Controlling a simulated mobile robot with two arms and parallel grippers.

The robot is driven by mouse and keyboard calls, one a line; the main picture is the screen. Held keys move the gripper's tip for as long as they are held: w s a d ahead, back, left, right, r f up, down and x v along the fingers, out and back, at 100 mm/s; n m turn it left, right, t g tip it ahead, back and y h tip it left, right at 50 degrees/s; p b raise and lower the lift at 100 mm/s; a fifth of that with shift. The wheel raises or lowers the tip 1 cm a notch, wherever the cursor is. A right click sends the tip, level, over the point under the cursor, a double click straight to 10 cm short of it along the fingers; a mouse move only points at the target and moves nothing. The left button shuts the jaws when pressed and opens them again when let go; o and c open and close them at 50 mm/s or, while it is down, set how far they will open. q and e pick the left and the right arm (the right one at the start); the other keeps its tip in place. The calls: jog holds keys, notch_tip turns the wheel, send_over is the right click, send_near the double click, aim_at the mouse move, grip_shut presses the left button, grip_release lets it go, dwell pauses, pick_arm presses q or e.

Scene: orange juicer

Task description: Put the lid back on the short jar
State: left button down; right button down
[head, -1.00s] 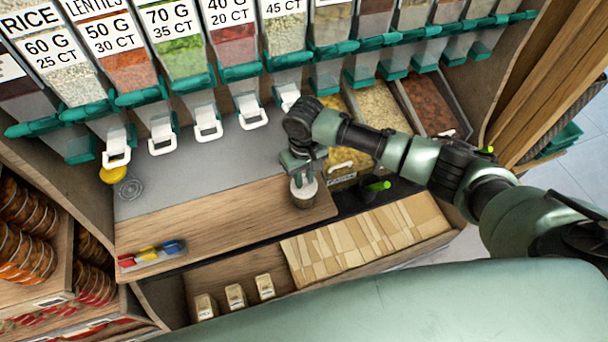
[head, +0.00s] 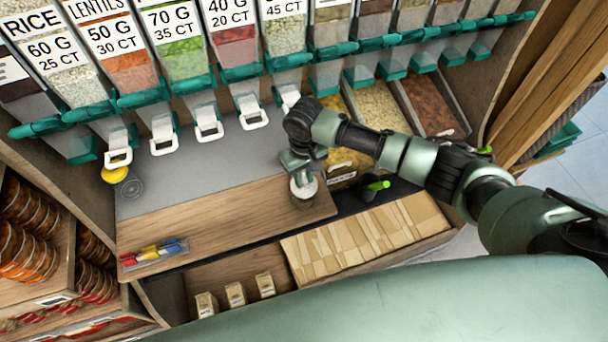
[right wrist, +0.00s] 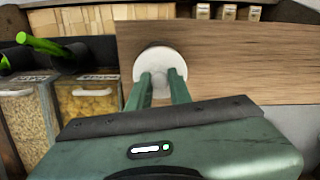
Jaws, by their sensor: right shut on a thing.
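The short jar (head: 305,201) stands on the wooden counter near its right end. The round white lid (head: 308,189) is at the jar's top, below my right gripper (head: 301,177). In the right wrist view, the two fingers of my right gripper (right wrist: 164,80) are closed on the white lid (right wrist: 160,60). The lid hides most of the jar there, and only a dark edge of the jar shows beyond it. I cannot tell whether the lid sits flush on the rim. My left gripper is not in view.
Dispensers with white spouts (head: 208,130) line the back. A tray of coloured markers (head: 153,253) lies at the counter's left end. Bins of dry food (head: 378,110) and a green-handled scoop (head: 377,187) are to the right. The counter's middle (head: 225,212) is clear.

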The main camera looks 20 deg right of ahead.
dwell(0.3)
jog(key=c, duration=1.2)
grip_release()
jog(key=shift+o, duration=0.3)
jog(key=o, duration=0.4)
notch_tip(320, 180, up, 7)
jog(key=p, duration=0.8)
